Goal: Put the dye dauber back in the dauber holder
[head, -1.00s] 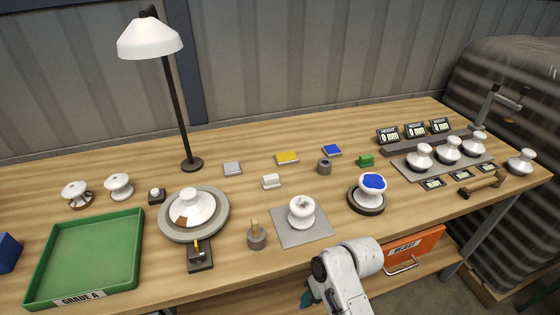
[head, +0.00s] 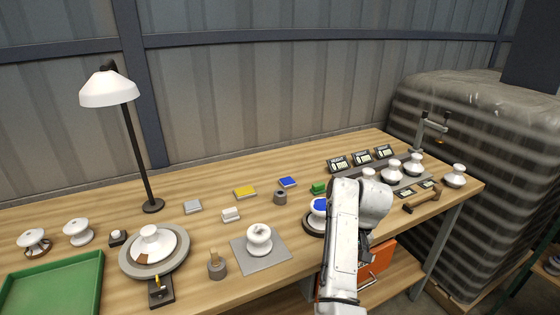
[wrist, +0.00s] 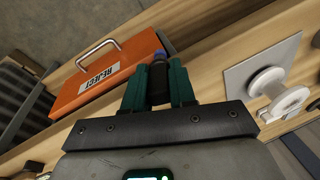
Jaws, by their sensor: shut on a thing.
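In the wrist view my gripper (wrist: 158,88) is shut on the dye dauber (wrist: 158,76), a dark cylinder with a blue tip between the green fingers. It is held in the air near the orange reject box. In the head view my white arm hides the gripper and dauber. A small grey cup with a dark hole (head: 280,198), apparently the dauber holder, stands on the bench behind the grey mat and looks empty. A white insulator with blue dye on its top (head: 319,206) stands on a dark base, partly behind my arm.
A white insulator (head: 259,240) stands on a grey mat (head: 276,258). A cup with a wooden-handled tool (head: 217,266) is left of it. Yellow (head: 245,192) and blue (head: 288,182) pads lie behind. The orange reject box (head: 380,262) hangs at the front edge.

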